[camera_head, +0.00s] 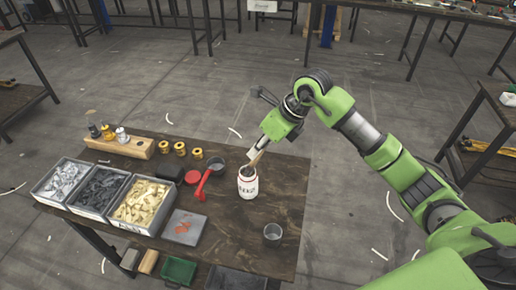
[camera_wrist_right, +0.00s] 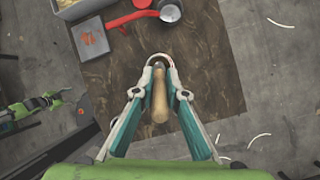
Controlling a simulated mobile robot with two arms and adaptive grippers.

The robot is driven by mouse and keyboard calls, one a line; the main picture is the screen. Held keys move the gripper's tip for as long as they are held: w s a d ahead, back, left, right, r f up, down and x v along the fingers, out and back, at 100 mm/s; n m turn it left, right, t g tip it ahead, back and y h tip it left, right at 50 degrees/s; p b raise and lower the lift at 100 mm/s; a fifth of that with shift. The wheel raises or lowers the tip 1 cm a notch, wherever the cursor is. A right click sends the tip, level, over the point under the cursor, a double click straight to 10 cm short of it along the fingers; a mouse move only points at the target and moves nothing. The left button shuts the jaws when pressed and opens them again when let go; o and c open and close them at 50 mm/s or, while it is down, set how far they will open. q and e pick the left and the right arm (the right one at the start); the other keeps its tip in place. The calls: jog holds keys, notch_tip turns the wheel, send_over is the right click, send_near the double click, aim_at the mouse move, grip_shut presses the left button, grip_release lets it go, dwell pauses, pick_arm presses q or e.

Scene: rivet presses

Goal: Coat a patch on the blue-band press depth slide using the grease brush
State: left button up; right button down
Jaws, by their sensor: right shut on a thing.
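My right gripper (camera_head: 258,152) is shut on the wooden handle of the grease brush (camera_wrist_right: 160,100). The handle also shows in the head view (camera_head: 256,159), slanting down to the mouth of a white jar (camera_head: 248,188) with red and dark marks. The brush's lower end is hidden at the jar mouth, so I cannot tell how deep it sits. In the right wrist view the jar's rim (camera_wrist_right: 159,59) shows between the fingertips. Part of my left arm, with its gripper (camera_wrist_right: 50,100), shows small at the left there; its jaws are unclear. I cannot make out the blue-band press.
The dark wooden table (camera_head: 225,226) holds several parts bins (camera_head: 145,205), a grey tray (camera_head: 184,224), a red-handled pan (camera_head: 206,180), a metal cup (camera_head: 272,234) and a wooden block with bottles (camera_head: 120,146). Table space right of the jar is clear. Other benches stand behind.

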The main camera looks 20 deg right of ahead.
jog(key=shift+s+f+b, duration=0.1)
jog(key=shift+f+b, duration=0.4)
dwell(1.5)
jog(key=shift+r, duration=0.15)
jog(key=shift+r+p, duration=0.7)
jog(key=shift+r, duration=0.25)
jog(key=shift+r+p, duration=1.4)
jog(key=shift+r, duration=1.15)
jog(key=shift+f, duration=0.1)
